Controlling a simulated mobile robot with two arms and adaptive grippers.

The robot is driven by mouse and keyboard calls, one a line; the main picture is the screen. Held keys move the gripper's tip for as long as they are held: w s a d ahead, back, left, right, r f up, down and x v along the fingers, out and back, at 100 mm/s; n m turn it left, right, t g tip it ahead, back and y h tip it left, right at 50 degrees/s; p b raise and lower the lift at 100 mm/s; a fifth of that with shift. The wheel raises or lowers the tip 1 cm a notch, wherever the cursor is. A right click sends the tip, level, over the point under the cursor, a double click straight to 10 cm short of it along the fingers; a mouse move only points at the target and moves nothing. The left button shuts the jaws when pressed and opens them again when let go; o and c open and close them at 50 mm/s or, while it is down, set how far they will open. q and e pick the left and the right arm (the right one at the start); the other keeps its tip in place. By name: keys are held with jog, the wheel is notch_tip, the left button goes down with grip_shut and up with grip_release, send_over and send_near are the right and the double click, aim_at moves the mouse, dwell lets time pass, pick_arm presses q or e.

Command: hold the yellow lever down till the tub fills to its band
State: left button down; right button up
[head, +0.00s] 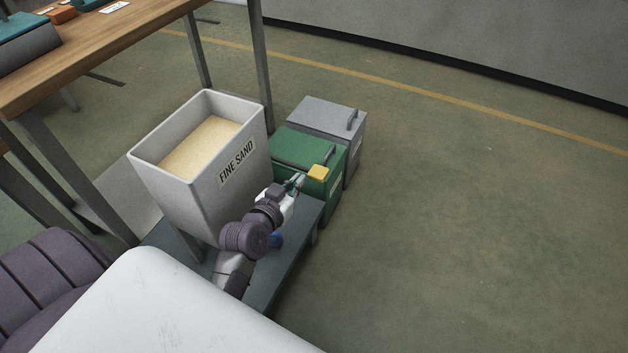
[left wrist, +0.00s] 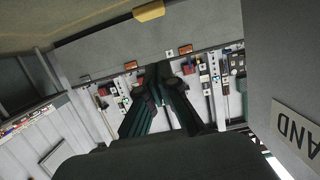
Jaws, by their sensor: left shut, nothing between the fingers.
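The yellow lever (head: 317,173) shows as a small yellow block at the right of the grey hopper (head: 190,200) labelled FINE SAND. My left gripper (head: 299,179) is shut and empty, just left of the lever in the head view. In the left wrist view the shut fingers (left wrist: 159,72) point up the picture, and the yellow lever (left wrist: 149,11) lies beyond them at the top edge, apart from them in the picture. No band or fill level shows. My right gripper is not in view.
Pale sand (head: 200,147) lies in the hopper, which stands over a low dark bench (head: 290,255). A green bin (head: 305,150) and a grey bin (head: 330,115) stand beyond. A wooden table (head: 100,55) is at the upper left. The floor at right is clear.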

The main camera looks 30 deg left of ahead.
pick_arm(q)
jog(key=shift+r, duration=0.2)
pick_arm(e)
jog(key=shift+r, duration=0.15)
pick_arm(q)
jog(key=shift+w, duration=0.1)
jog(key=b, duration=0.2)
send_over(314, 177)
notch_tip(314, 177, down, 2)
jog(key=f, duration=0.1)
notch_tip(314, 177, down, 3)
jog(key=shift+f+b, duration=0.1)
jog(key=shift+b, duration=0.95)
jog(key=shift+f, duration=0.2)
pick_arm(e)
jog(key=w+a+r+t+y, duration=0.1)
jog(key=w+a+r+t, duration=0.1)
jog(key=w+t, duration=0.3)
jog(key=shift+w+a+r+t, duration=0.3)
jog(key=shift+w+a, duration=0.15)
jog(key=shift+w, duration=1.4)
